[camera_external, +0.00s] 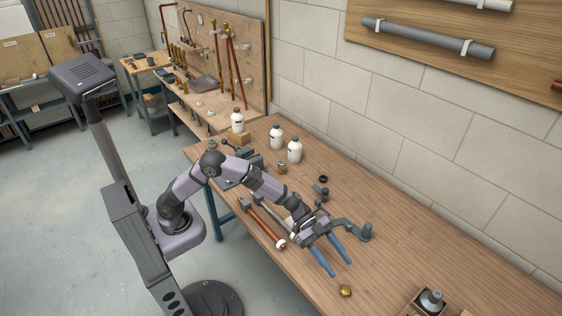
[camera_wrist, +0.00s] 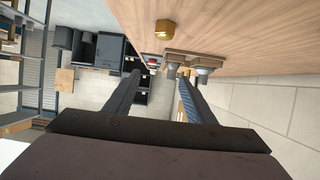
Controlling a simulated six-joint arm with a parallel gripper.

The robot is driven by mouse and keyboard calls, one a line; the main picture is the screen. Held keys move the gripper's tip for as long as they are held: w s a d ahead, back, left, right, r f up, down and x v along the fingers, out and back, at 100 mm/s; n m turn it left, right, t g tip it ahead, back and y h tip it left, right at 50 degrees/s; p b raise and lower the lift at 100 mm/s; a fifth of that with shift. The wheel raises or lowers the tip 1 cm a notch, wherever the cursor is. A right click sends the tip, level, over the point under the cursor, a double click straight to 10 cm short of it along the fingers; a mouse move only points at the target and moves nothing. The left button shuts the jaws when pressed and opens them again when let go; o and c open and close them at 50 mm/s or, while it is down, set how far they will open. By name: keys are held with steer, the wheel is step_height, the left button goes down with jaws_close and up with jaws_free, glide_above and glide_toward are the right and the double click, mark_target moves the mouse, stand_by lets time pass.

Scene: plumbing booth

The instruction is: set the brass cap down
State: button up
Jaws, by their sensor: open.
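The brass cap (camera_external: 345,291) sits on the wooden workbench (camera_external: 400,230), near its front edge. In the wrist view it shows as a gold, faceted piece (camera_wrist: 164,29) against the bench top. My gripper (camera_external: 341,269) is open, its two long blue fingers spread apart and pointing toward the cap. The cap lies just beyond the fingertips and looks apart from them. In the wrist view the space between the fingers (camera_wrist: 160,75) holds nothing.
A wooden box with a grey fitting (camera_external: 432,300) stands at the bench's near right. A grey tool (camera_external: 350,229) lies beside my gripper. A copper pipe (camera_external: 264,228) lies to the left. White bottles (camera_external: 295,150) stand farther back.

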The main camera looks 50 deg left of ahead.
mark_target(342, 286)
steer(key=shift+f+b, duration=0.3)
steer(key=shift+f, duration=2.6)
steer(key=shift+s+f, duration=0.1)
steer(key=shift+f, duration=0.2)
steer(key=shift+f+x, duration=0.2)
steer(key=shift+x, duration=2.45)
steer(key=shift+a, duration=0.1)
steer(key=c, duration=1.3)
steer(key=shift+o, duration=0.2)
steer(key=shift+r, duration=0.1)
step_height(342, 286, up, 10)
steer(key=p, duration=0.1)
